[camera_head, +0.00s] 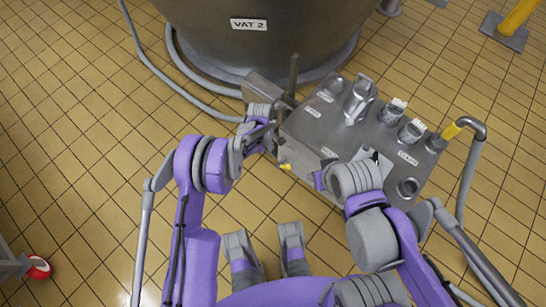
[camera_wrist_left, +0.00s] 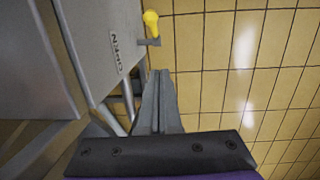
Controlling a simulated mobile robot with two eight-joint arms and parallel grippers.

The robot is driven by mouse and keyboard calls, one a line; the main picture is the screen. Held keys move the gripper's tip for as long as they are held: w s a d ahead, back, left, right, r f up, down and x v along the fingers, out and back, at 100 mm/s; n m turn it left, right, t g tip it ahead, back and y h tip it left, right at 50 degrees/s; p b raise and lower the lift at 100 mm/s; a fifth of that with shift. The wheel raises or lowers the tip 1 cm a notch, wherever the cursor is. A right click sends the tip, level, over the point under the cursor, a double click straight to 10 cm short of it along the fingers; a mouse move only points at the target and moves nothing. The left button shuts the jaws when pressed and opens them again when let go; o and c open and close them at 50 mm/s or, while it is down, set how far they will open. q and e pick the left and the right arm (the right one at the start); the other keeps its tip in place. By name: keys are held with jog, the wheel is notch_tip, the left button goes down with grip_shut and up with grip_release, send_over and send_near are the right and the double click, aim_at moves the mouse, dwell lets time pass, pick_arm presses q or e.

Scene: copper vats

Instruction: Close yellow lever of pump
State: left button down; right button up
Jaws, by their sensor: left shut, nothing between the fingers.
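The pump (camera_head: 345,125) is a grey metal box with knobs and labels on its top. Its yellow lever (camera_head: 285,166) juts from the near left side. My left gripper (camera_head: 271,138) is at the pump's left side, near the lever. In the left wrist view its fingers (camera_wrist_left: 160,75) are shut and empty, just short of the lever and apart from it. My right arm's wrist is over the pump's near edge; its fingers cannot be made out.
A large vat (camera_head: 265,45) labelled VAT 2 stands behind the pump. Grey hoses (camera_head: 165,75) run along the floor at left, and a pipe with a yellow collar (camera_head: 451,130) leaves the pump at right. Tiled floor at left is mostly clear. A red-and-white round object (camera_head: 39,268) is far left.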

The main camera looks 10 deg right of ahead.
pick_arm(q)
jog(key=b, duration=0.2)
send_over(282, 166)
jog(key=w+a, duration=0.2)
jog(key=a, duration=0.1)
notch_tip(282, 166, down, 10)
jog(key=shift+s+d+f, duration=0.45)
jog(key=shift+d+f, duration=0.1)
jog(key=shift+d, duration=0.05)
jog(key=shift+s+d+f, duration=0.4)
jog(key=shift+d+f, duration=0.15)
jog(key=shift+d, duration=0.05)
jog(key=shift+s+d+t, duration=0.2)
jog(key=shift+t, duration=0.1)
